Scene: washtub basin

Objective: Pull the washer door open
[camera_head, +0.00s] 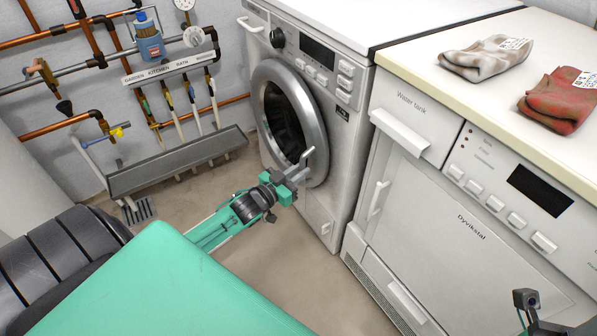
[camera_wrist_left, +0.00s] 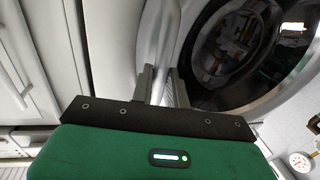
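The washer (camera_head: 335,125) is white and stands in the middle of the head view. Its round door (camera_head: 318,110) has a silver ring and dark glass, and looks closed against the front. The door handle (camera_head: 308,158) is a pale bar at the ring's lower right. My left gripper (camera_head: 297,175) is at this handle. In the left wrist view the handle (camera_wrist_left: 168,35) runs down between the two close-set fingers (camera_wrist_left: 162,88), which look shut on it; the fingertips are partly hidden. A part of my right gripper (camera_head: 527,303) shows at the lower right, away from the washer.
A dryer (camera_head: 450,225) stands to the right of the washer. Two folded cloths, one grey-white (camera_head: 485,58) and one red (camera_head: 560,97), lie on the countertop (camera_head: 425,65). Pipes and a metal trough (camera_head: 180,162) line the left wall. The floor before the washer is clear.

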